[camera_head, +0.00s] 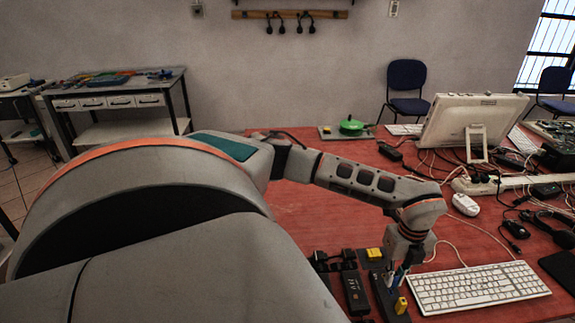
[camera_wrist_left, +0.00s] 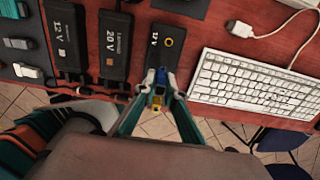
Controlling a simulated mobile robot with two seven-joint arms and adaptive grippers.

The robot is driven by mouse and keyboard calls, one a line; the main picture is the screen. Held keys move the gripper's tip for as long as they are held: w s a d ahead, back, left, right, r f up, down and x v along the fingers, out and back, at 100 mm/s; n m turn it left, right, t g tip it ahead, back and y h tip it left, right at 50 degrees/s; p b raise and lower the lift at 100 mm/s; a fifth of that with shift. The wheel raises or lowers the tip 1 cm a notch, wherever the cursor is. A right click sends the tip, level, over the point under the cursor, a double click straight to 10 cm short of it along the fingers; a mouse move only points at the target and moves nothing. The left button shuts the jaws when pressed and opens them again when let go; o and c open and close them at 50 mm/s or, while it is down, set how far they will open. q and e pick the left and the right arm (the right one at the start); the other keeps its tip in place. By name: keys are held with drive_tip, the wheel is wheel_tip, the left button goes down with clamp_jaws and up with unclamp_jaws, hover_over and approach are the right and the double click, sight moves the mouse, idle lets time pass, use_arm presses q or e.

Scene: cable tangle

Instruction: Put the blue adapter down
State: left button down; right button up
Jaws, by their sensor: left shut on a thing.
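The blue adapter (camera_wrist_left: 160,77) is a small blue piece with a yellow part, held between the fingertips of my left gripper (camera_wrist_left: 158,86) in the left wrist view. The gripper is shut on it. In the head view my left gripper (camera_head: 397,279) points down at the table's near edge, left of the white keyboard, with the adapter's yellow end (camera_head: 400,305) showing below. My right gripper is not in view.
Black power bricks marked 12 V (camera_wrist_left: 68,38) and 20 V (camera_wrist_left: 115,45) lie left of the gripper. A white keyboard (camera_head: 478,287) is close on the right. A white mouse (camera_head: 465,204) and tangled cables lie farther right. The red table's middle (camera_head: 310,215) is fairly clear.

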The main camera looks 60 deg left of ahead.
use_arm(q)
drive_tip(key=s+a, duration=0.2)
drive_tip(key=a, duration=0.1)
drive_tip(key=s+a, duration=0.4)
drive_tip(key=a, duration=0.1)
drive_tip(key=shift+s+a+f, duration=0.1)
drive_tip(key=shift+a+f, duration=0.05)
drive_tip(key=shift+a, duration=0.15)
drive_tip(key=s+a+r+b, duration=0.1)
drive_tip(key=s+a+r, duration=0.7)
drive_tip(key=s, duration=0.3)
drive_tip(key=s+a+r+b, duration=0.1)
drive_tip(key=s+a+r, duration=0.65)
drive_tip(key=s, duration=0.25)
drive_tip(key=f, duration=1.6)
drive_tip(key=shift+s+f, duration=0.2)
drive_tip(key=shift+f, duration=1.75)
